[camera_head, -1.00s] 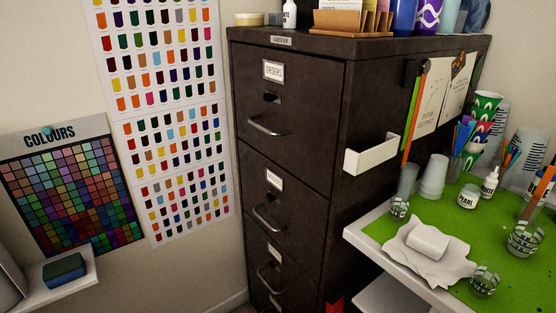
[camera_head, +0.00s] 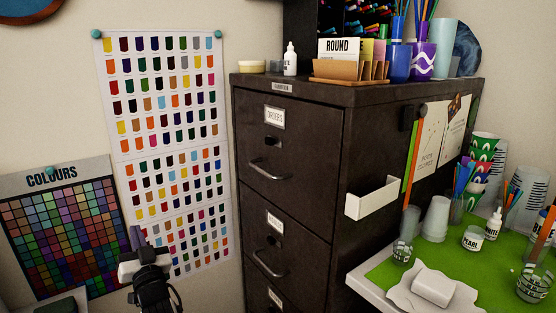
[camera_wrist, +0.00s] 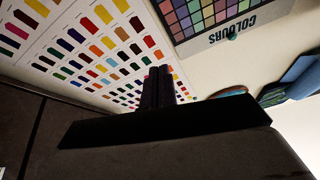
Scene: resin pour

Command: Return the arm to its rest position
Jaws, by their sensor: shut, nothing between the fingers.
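My gripper (camera_head: 136,238) shows at the lower left of the head view, in front of the colour charts. In the wrist view my gripper's dark fingers (camera_wrist: 158,88) are together with nothing between them. My dark wrist and white hand part sit just below the fingertips in the head view. The rest of the arm is below the frame.
A dark filing cabinet (camera_head: 290,150) stands to the right of my gripper. A paint chart (camera_head: 160,130) and a COLOURS chart (camera_head: 65,230) hang on the wall. A green-topped table (camera_head: 390,272) with cups and bottles is at the right.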

